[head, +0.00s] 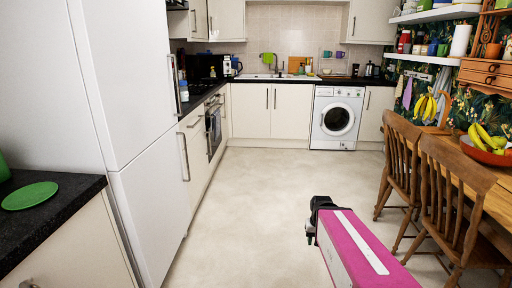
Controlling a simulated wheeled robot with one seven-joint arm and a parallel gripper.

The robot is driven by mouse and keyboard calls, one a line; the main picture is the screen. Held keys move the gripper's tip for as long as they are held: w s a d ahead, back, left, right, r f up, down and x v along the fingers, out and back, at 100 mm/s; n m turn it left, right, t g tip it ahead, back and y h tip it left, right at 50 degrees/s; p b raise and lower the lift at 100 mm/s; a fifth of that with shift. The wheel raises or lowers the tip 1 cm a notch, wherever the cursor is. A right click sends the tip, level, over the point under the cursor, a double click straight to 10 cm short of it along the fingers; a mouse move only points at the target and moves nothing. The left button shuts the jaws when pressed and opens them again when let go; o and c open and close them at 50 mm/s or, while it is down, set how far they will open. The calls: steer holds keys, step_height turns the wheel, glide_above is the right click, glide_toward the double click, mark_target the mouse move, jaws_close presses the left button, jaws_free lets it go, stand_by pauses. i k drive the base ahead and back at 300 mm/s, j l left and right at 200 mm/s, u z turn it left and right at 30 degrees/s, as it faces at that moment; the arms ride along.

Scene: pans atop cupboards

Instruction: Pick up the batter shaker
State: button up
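I cannot make out a batter shaker for certain in the head view. Small items stand on the far counter and the wall shelves, too small to identify. My gripper (310,236) is a dark shape at the end of my pink arm, low and right of centre over the open floor. It is far from any counter. No object shows at it, and its fingers are too small to tell whether they are open or shut.
A tall white fridge (125,110) and a black counter with a green plate (30,195) stand at left. A washing machine (337,118) is at the back. Wooden chairs (455,195) and a table with a fruit bowl (484,151) line the right. The middle floor is clear.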

mark_target(184, 89)
steer(key=i+u, duration=0.1)
steer(key=i, duration=0.5)
steer(key=i+l, duration=0.1)
steer(key=i, duration=0.45)
steer(key=i+l+u, duration=0.15)
steer(key=i, duration=0.45)
